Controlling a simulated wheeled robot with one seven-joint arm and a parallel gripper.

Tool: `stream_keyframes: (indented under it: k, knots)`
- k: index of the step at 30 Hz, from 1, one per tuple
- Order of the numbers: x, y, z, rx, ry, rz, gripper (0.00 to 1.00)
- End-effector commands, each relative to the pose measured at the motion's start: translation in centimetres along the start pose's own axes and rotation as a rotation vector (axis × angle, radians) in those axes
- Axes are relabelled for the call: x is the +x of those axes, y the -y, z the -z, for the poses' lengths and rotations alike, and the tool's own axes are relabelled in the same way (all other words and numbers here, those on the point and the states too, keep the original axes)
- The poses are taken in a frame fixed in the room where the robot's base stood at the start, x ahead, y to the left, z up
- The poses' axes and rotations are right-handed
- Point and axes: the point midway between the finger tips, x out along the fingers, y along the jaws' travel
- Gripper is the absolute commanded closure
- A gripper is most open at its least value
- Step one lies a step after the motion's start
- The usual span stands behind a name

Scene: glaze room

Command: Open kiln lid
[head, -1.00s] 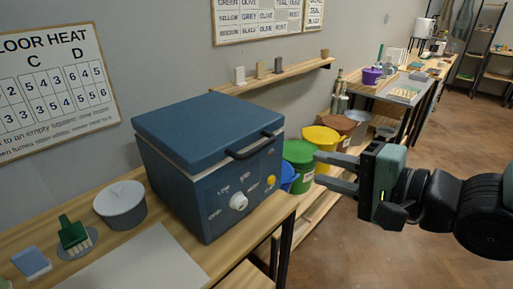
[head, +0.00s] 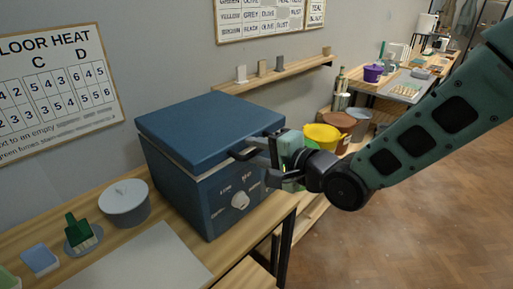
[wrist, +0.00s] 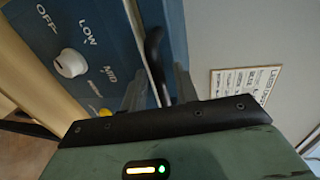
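The blue kiln (head: 190,188) stands on the wooden bench with its lid (head: 205,128) down. A dark bar handle (head: 243,154) sticks out from the lid's front edge. My gripper (head: 262,153) is at the right part of this handle. In the wrist view, its two fingers (wrist: 160,92) are apart, with the black handle (wrist: 153,50) between them. Gaps seem to show beside the handle, and I cannot tell if either finger touches it. The white dial (wrist: 70,63) shows on the kiln's front; my arm hides part of that front in the head view.
A wall shelf (head: 275,76) is behind the kiln. Coloured tubs, one yellow (head: 321,137), stand beyond my gripper. Floor at right is open.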

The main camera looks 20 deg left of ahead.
Motion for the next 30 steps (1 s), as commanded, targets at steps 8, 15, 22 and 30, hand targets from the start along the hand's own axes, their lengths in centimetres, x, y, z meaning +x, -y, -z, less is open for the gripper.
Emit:
stream_keyframes:
  k: [8, 15, 22, 30]
  knots:
    - [0.6, -0.1, 0.0, 0.0, 0.0, -0.001, 0.7]
    - [0.5, 0.0, 0.0, 0.0, 0.0, 0.0, 1.0]
    - [0.5, 0.3, 0.0, 0.0, 0.0, -0.005, 1.0]
    - [0.1, 3.3, 0.0, -0.001, -0.001, -0.065, 1.0]
